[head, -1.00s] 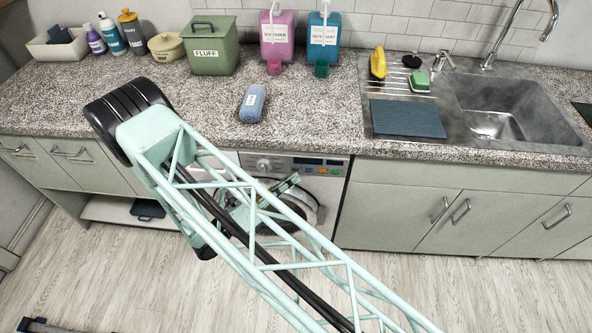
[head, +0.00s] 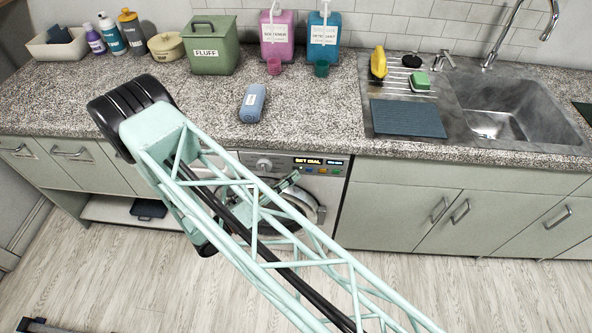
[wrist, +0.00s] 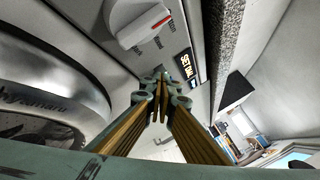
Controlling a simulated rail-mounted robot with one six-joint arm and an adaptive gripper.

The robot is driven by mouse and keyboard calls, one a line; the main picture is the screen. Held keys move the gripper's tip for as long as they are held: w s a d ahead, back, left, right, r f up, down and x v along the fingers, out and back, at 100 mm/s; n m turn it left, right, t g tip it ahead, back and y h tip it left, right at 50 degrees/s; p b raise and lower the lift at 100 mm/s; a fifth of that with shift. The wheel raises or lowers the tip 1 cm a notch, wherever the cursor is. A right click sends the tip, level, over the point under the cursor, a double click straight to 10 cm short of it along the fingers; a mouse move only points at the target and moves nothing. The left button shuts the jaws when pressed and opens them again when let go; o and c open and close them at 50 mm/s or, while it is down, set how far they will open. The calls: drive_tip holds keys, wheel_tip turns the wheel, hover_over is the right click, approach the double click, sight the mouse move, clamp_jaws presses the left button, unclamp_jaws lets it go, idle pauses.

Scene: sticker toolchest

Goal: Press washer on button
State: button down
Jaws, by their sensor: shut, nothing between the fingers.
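The washer (head: 342,183) is built in under the counter, with its front partly hidden behind my arm. Its display (head: 308,161) is lit and reads "SET DIAL"; the lit text also shows in the wrist view (wrist: 185,66). Coloured buttons (head: 322,170) sit below the display. The white dial (wrist: 140,22) is at the top of the wrist view. My gripper (wrist: 160,80) is shut and empty, its tips at the control panel beside the display. The tips cover the panel there, so I cannot tell whether they touch a button.
The round washer door (wrist: 50,95) is left of my gripper in the wrist view. The counter edge (head: 420,150) overhangs the panel. A blue bottle-like item (head: 252,103) lies on the counter above the washer.

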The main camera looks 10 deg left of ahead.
drive_tip(key=shift+s, duration=0.55)
idle(0.7)
drive_tip(key=shift+s+d+p, duration=0.15)
drive_tip(key=shift+s+d, duration=0.05)
drive_tip(key=shift+s, duration=1.25)
drive_tip(key=shift+s+d+p, duration=0.15)
drive_tip(key=shift+s+d, duration=0.05)
drive_tip(key=shift+s, duration=1.2)
drive_tip(key=shift+r, duration=0.1)
drive_tip(key=d+r+m+g+h, duration=0.2)
drive_tip(key=d+r+m+g, duration=1.3)
drive_tip(key=d+r, duration=0.75)
drive_tip(key=s+d+r+m+g+y, duration=0.1)
drive_tip(key=s+d+r+m+y, duration=0.45)
drive_tip(key=s+r+m, duration=0.35)
drive_tip(key=s+d+r+m+y, duration=0.5)
drive_tip(key=d+r+m, duration=0.15)
drive_tip(key=r, duration=0.55)
drive_tip(key=s+r+m+t+y, duration=0.3)
drive_tip(key=s+r+m+t, duration=0.2)
drive_tip(key=s, duration=0.7)
drive_tip(key=shift+d+r+m, duration=0.3)
drive_tip(key=shift+r+m, duration=0.65)
drive_tip(key=shift+m, duration=0.4)
